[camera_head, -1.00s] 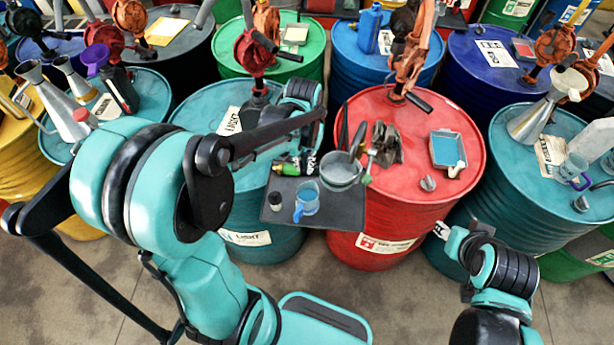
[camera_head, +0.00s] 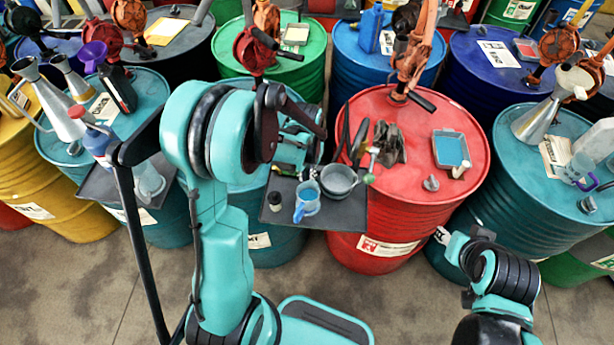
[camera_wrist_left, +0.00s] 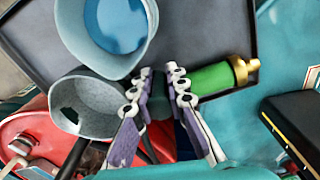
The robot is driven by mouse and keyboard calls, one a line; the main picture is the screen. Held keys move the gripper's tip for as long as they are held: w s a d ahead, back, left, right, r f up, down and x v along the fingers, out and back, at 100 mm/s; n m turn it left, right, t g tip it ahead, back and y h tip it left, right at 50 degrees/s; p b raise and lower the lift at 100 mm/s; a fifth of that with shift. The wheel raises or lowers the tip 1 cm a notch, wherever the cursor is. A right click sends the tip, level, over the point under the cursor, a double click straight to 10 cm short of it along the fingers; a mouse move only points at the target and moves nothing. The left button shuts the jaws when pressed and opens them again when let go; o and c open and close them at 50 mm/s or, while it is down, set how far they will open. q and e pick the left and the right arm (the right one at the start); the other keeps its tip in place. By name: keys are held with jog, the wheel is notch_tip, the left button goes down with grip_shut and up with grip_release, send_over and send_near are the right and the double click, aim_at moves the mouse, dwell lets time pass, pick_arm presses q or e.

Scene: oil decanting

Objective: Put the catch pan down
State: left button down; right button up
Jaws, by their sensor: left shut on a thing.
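The catch pan (camera_head: 340,184) is a round grey pan over the right part of a dark tray shelf (camera_head: 340,218).
A green cylinder with a brass end (camera_wrist_left: 220,77) lies near the left fingers. The red drum (camera_head: 410,215) carries gloves and a blue-filled tray (camera_head: 451,151). The shelf's front strip is bare.

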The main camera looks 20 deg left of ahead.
pick_arm(q)
jog(key=shift+f, duration=0.2)
jog(key=shift+f, duration=0.2)
jog(key=c, duration=1.5)
grip_release()
jog(key=shift+c, duration=0.2)
jog(key=shift+r, duration=0.15)
